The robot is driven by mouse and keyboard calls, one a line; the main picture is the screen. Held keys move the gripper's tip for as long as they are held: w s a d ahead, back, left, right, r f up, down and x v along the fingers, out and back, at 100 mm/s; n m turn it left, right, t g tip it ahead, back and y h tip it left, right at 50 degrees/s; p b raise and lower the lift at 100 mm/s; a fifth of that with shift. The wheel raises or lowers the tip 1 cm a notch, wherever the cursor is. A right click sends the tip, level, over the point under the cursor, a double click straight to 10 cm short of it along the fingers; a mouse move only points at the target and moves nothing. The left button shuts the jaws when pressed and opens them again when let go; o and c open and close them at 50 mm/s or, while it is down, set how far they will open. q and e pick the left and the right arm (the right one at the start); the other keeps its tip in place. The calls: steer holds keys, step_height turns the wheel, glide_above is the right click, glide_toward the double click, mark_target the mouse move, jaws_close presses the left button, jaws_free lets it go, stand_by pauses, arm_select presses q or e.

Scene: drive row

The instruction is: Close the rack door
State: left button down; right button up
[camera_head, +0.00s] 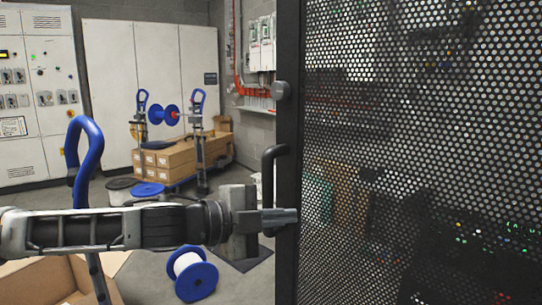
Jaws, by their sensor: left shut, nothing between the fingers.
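The rack door (420,130) is a black perforated panel filling the right half of the view, with coloured lights showing through its holes. Its dark frame edge (287,100) runs upright near the middle, with a black bar handle (268,180) on its left side. My left arm reaches in from the left, and its gripper (284,216) is shut and empty. The fingertips are at the lower end of the handle, beside the door edge; I cannot tell whether they touch it. My right gripper is not in view.
Behind stand grey electrical cabinets (150,60) and cardboard boxes (168,160). A blue cable reel (193,275) lies on the floor below my left arm, and an open cardboard box (45,280) is at the lower left. Some grey floor is clear between them.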

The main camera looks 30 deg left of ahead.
arm_select(q)
steer(key=s+a+r+m+t+y, duration=0.1)
steer(key=s+a+r+t+y, duration=0.1)
steer(key=a+r, duration=0.5)
steer(key=s+a+r+t+y, duration=0.15)
steer(key=a+r, duration=0.25)
steer(key=r, duration=0.5)
steer(key=p, duration=0.4)
glide_toward(282, 111)
steer(key=p+x, duration=0.4)
steer(key=x, duration=0.1)
steer(key=shift+w+d+r, duration=0.1)
steer(key=shift+w+r, duration=0.05)
steer(key=shift+w, duration=0.05)
steer(key=shift+w+d+f+p, duration=0.1)
steer(key=shift+w+p, duration=0.1)
steer(key=shift+w, duration=0.15)
steer(key=shift+w+d+f+p, duration=0.1)
steer(key=shift+w+p, duration=0.1)
steer(key=shift+w, duration=0.2)
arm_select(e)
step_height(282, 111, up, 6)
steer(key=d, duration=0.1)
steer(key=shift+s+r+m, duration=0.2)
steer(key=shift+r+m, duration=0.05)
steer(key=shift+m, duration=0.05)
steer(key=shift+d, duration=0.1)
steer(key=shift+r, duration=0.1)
